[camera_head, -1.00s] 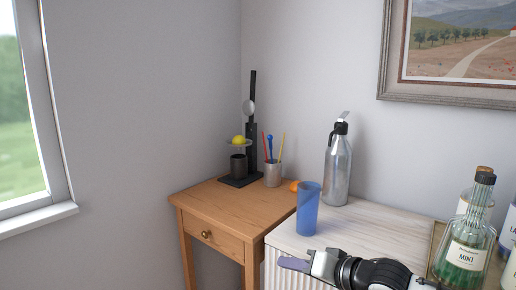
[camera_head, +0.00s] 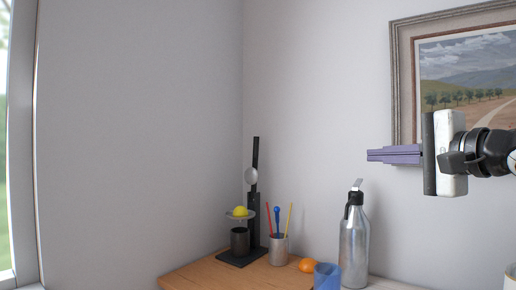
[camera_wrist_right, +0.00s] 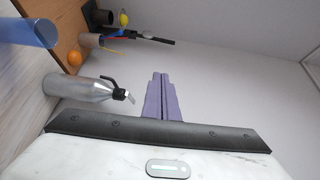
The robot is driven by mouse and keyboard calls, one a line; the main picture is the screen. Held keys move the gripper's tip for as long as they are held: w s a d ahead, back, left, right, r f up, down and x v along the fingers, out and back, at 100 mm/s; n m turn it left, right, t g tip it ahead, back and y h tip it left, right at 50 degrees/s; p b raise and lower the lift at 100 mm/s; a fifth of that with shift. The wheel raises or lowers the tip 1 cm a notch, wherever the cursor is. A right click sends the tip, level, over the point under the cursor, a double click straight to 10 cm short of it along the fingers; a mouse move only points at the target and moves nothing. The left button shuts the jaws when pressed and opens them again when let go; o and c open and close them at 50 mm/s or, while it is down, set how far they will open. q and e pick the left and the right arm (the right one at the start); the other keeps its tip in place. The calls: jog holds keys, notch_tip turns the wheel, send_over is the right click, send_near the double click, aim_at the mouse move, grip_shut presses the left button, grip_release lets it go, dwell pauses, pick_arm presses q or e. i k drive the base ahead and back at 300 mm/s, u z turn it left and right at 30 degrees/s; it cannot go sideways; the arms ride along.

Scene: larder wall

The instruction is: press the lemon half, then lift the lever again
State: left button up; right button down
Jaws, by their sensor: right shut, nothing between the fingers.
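The lemon half (camera_head: 240,211) sits cut-side hidden on the press's round holder, above a dark cup (camera_head: 240,240). The black lever (camera_head: 256,153) of the press stands upright, with a pale round pressing disc (camera_head: 251,176) hanging beside it above the lemon. The press stands on the wooden table at the corner. My right gripper (camera_head: 370,155) is shut and empty, high in front of the wall at the right, well apart from the press. In the right wrist view its purple fingers (camera_wrist_right: 161,95) are together, and the lemon (camera_wrist_right: 123,19) shows small at the top. My left gripper is out of view.
A metal cup (camera_head: 278,250) with several coloured sticks stands right of the press. An orange fruit (camera_head: 307,265), a blue tumbler (camera_head: 327,277) and a metal pump bottle (camera_head: 354,245) stand further right. A framed picture (camera_head: 403,75) hangs behind my right gripper. The air left of it is free.

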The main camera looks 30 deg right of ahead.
aim_at(250, 175)
jog(key=z, duration=0.1)
jog(key=i, duration=1.65)
jog(key=u, duration=0.1)
